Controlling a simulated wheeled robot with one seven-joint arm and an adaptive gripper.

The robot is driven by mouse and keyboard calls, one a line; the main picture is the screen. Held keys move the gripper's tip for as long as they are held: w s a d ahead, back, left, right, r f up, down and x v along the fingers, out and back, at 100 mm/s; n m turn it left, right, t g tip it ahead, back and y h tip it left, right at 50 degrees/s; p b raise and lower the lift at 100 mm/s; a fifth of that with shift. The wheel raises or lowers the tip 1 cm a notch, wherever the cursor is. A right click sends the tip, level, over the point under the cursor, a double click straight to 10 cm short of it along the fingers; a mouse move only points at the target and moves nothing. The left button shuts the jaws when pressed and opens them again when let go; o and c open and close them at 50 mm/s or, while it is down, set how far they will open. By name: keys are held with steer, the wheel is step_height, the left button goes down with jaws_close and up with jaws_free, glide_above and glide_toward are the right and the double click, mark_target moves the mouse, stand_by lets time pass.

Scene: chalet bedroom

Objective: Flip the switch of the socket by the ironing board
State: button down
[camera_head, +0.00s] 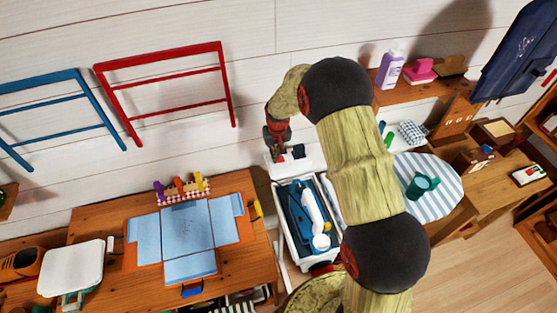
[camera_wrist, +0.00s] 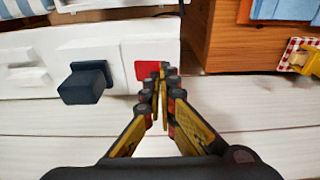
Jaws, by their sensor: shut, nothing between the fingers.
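The white socket strip (camera_wrist: 110,50) is on the white plank wall in the wrist view, with a black plug (camera_wrist: 88,82) in its middle part and a red switch (camera_wrist: 146,70) at its right end. My gripper (camera_wrist: 160,76) is shut and empty, its fingertips right at the red switch and partly covering it; I cannot tell whether they touch. In the head view my gripper (camera_head: 277,152) is at the left end of the socket strip (camera_head: 289,166). A blue-and-white striped rounded top (camera_head: 436,199), perhaps the ironing board, is to the right, partly hidden by my arm.
A white crate (camera_head: 281,224) with a blue iron-like item stands below the socket. Red (camera_head: 164,57) and blue (camera_head: 56,78) racks hang on the wall. A shelf (camera_head: 405,92) is at upper right.

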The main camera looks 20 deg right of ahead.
steer(key=shift+f, duration=0.35)
steer(key=shift+r, duration=0.15)
steer(key=shift+r+p, duration=1.7)
steer(key=shift+r, duration=1.75)
steer(key=s+r+t+b, duration=0.1)
steer(key=s+r+b, duration=0.2)
steer(key=s, duration=0.9)
steer(key=s+r+t+b, duration=0.1)
steer(key=s+r+b, duration=0.3)
steer(key=s+r, duration=0.6)
steer(key=s+r+t+b, duration=0.1)
steer(key=s+r+b, duration=0.2)
steer(key=s+r, duration=0.4)
steer(key=shift+s+t, duration=0.4)
steer(key=shift+s, duration=3.3)
